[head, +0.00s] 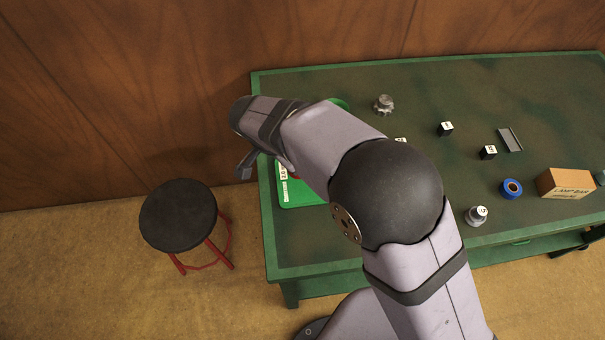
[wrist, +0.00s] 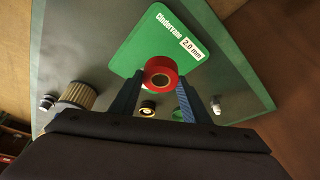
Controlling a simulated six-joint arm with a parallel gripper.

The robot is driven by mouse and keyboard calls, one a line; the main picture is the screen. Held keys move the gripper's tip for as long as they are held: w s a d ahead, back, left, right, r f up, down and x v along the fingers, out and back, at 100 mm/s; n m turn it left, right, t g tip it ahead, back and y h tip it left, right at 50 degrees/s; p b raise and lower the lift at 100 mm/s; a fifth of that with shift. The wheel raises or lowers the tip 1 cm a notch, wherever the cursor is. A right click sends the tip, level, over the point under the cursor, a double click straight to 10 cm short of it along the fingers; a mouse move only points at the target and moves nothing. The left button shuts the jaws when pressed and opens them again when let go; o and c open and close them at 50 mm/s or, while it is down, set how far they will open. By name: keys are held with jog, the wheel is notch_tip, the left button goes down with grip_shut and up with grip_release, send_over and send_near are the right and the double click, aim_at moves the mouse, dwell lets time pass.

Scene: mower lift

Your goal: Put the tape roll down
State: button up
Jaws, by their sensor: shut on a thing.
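A red tape roll (wrist: 161,73) is between the fingertips of my gripper (wrist: 158,86) in the wrist view. The gripper is shut on it. Behind the roll is the green mat (wrist: 150,42), printed "Cinderrane 2.0 mm". Whether the roll touches the mat is hard to tell. In the head view my arm covers most of the mat (head: 293,194), and only a small bit of red shows beside the arm. A blue tape roll (head: 512,189) lies apart on the right side of the green workbench (head: 330,262).
A cardboard box (head: 566,183), a metal weight (head: 477,215), small black blocks (head: 445,128), a grey channel piece (head: 510,140) and a knobbed metal part (head: 383,104) stand on the bench. In the wrist view a ribbed filter (wrist: 78,96) stands left of the fingers. A stool (head: 178,215) is beside the bench.

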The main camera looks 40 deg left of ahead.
jog(key=shift+f+p, duration=0.9)
jog(key=shift+f, duration=2.8)
jog(key=shift+f, duration=0.15)
jog(key=o, duration=1)
jog(key=shift+o, duration=0.2)
jog(key=shift+r, duration=0.2)
jog(key=b+v, duration=0.3)
jog(key=v, duration=0.9)
jog(key=shift+b, duration=0.35)
